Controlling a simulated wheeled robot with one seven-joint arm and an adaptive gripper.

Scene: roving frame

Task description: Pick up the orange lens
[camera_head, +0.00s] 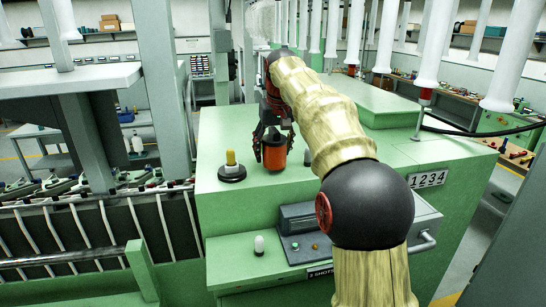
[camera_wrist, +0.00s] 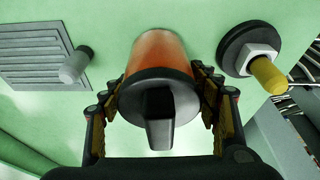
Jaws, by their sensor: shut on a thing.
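The orange lens (camera_head: 275,154) is an orange cylinder with a dark cap, standing upright at the top of the green cabinet (camera_head: 230,205). In the wrist view the orange lens (camera_wrist: 162,55) is in the middle, its black cap towards the camera. My gripper (camera_head: 270,137) is above and around it. In the wrist view the fingers of my gripper (camera_wrist: 160,100) press on it from both sides. My gripper is shut on the lens. Whether its bottom touches the green surface is hard to tell.
A yellow-tipped knob on a black round base (camera_head: 231,168) stands just left of the lens; it also shows in the wrist view (camera_wrist: 265,72). A small grey knob (camera_wrist: 75,66) is on the other side. A grey control box (camera_head: 300,218) sits on the lower front ledge.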

